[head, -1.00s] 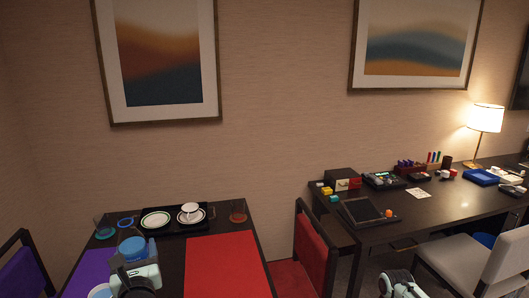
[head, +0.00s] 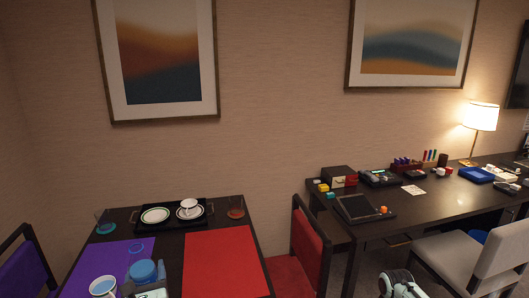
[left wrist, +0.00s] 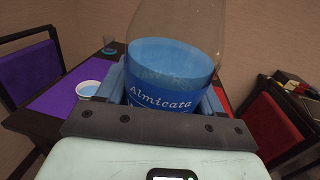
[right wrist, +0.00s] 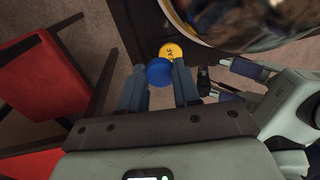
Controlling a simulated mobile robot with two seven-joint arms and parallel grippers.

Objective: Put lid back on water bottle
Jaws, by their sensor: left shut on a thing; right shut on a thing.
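The water bottle is clear with a blue label (left wrist: 172,72) reading "Almicata" in the left wrist view. My left gripper (left wrist: 172,100) is shut around it. In the head view the bottle (head: 143,270) is upright near the bottom edge, over the purple mat, with a blue ring at its open top (head: 137,246). Part of my left gripper (head: 151,294) shows below it. In the right wrist view a small round blue lid (right wrist: 159,72) is between the fingers of my right gripper (right wrist: 160,88), which is shut on it. A yellow lettered disc (right wrist: 171,51) shows right behind the lid.
The table holds a purple mat (head: 88,267), a red mat (head: 222,262), a tray (head: 172,228) with plates and a cup, glasses, and a blue-filled mug (head: 103,286). A red chair (head: 309,242) and a cluttered desk (head: 440,202) stand right. A shiny curved object (right wrist: 245,22) looms close in the right wrist view.

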